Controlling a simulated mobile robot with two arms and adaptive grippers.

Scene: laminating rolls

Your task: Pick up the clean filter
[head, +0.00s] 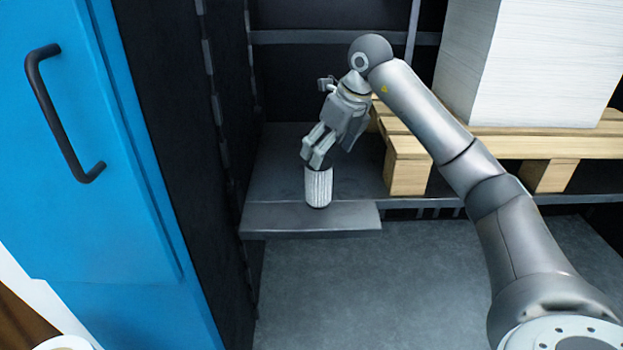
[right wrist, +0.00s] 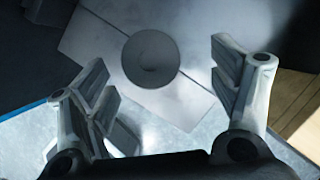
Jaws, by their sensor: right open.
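The clean filter (head: 318,187) is a small white pleated cylinder with a dark top. It stands upright on a grey metal ledge (head: 345,217) in the head view. In the right wrist view its round dark top (right wrist: 151,59) shows beyond the fingertips, roughly midway between them. My right gripper (head: 315,158) points down just above the filter. Whether the fingertips touch the filter cannot be told. My left gripper is not in view.
A wooden pallet (head: 408,172) with a tall stack of white sheets (head: 545,65) stands right of the filter. A blue cabinet door (head: 110,190) with a black handle (head: 65,120) is at the left. Grey floor (head: 400,290) lies open in front of the ledge.

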